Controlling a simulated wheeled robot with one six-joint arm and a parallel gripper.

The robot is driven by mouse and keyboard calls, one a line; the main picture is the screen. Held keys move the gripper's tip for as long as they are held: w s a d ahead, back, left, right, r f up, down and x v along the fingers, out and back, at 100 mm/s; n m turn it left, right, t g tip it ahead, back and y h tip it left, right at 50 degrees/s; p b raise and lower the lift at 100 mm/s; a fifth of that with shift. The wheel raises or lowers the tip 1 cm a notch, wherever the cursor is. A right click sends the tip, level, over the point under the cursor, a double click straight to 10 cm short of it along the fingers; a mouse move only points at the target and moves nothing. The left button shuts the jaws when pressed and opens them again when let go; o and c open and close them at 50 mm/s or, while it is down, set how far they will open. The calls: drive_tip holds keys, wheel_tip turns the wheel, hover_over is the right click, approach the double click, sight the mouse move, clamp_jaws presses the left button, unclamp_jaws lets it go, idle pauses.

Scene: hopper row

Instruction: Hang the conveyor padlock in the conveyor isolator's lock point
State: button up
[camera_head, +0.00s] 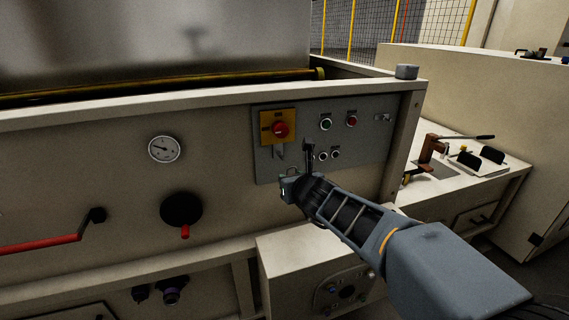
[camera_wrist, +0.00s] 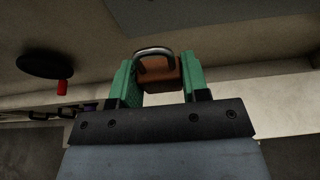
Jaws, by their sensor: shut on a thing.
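The conveyor padlock (camera_wrist: 160,72) has an orange-brown body and a bright metal shackle. In the wrist view my gripper (camera_wrist: 157,82) is shut on its body between two green jaws, with the shackle at the open end. In the head view the conveyor isolator (camera_head: 279,128) is a yellow plate with a red rotary knob on the grey control panel. A small fitting shows just below it, but I cannot tell its shape. My gripper (camera_head: 293,184) is in front of the panel's lower edge, below the isolator. The padlock is not clearly seen there. The shackle looks apart from the isolator.
The grey panel (camera_head: 376,145) also bears green and red buttons and smaller round fittings. A gauge (camera_head: 164,149), a black knob with a red handle (camera_head: 181,210) and a red lever (camera_head: 40,243) are to the left. A pale box (camera_head: 300,275) projects below.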

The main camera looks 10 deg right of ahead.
drive_tip(key=shift+w+a+b, duration=0.15)
drive_tip(key=shift+w+a, duration=0.1)
drive_tip(key=shift+w, duration=1.1)
drive_tip(key=shift+w+a+b, duration=0.15)
drive_tip(key=shift+w+a, duration=0.05)
drive_tip(key=shift+w, duration=1.15)
drive_tip(key=shift+w, duration=0.15)
drive_tip(key=shift+w+a, duration=0.25)
drive_tip(key=shift+w, duration=0.95)
drive_tip(key=shift+w, duration=0.1)
drive_tip(key=shift+f+b, duration=0.4)
drive_tip(key=shift+b, duration=0.05)
drive_tip(key=shift+r, duration=0.1)
drive_tip(key=o, duration=1)
drive_tip(key=shift+o, duration=0.2)
